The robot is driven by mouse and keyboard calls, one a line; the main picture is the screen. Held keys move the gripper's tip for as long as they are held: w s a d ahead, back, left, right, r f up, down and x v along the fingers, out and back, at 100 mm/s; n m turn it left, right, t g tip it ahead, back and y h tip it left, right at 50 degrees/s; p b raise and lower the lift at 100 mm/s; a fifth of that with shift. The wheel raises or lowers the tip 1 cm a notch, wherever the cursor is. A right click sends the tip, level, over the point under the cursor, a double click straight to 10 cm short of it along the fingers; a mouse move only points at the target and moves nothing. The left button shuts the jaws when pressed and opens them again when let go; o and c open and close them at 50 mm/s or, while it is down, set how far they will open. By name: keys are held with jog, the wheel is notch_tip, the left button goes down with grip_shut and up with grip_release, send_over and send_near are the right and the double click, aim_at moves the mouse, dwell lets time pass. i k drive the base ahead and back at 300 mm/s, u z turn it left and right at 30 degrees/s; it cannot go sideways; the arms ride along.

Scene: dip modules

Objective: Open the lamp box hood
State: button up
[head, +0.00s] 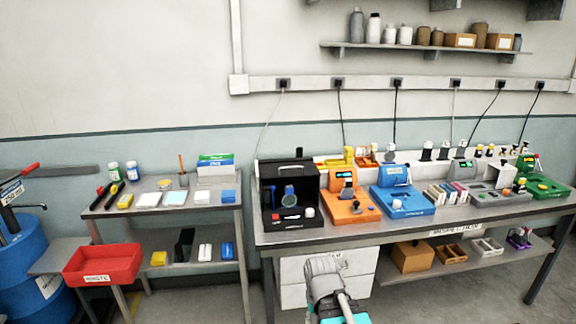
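The black lamp box (311,181) stands at the left end of the inspection bench. Its front face is towards me and shows a dark recess with a round bluish lens (289,194) on a stand. A handle shows on its top, but I cannot tell for sure how the hood is set. A base with a red part and a white knob (310,212) sits at its front. Part of my own arm shows low in the middle, in front of the bench. My gripper's fingers are not visible.
An orange device (352,207) stands close to the right of the lamp box, then a blue device (402,201) and other modules. A side table (150,207) with small items and a red waste bin (101,264) are on the left. A gap separates the side table and bench.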

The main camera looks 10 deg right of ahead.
aim_at(289, 165)
jog(key=z, duration=0.05)
jog(key=i, duration=0.95)
jog(key=u, duration=0.05)
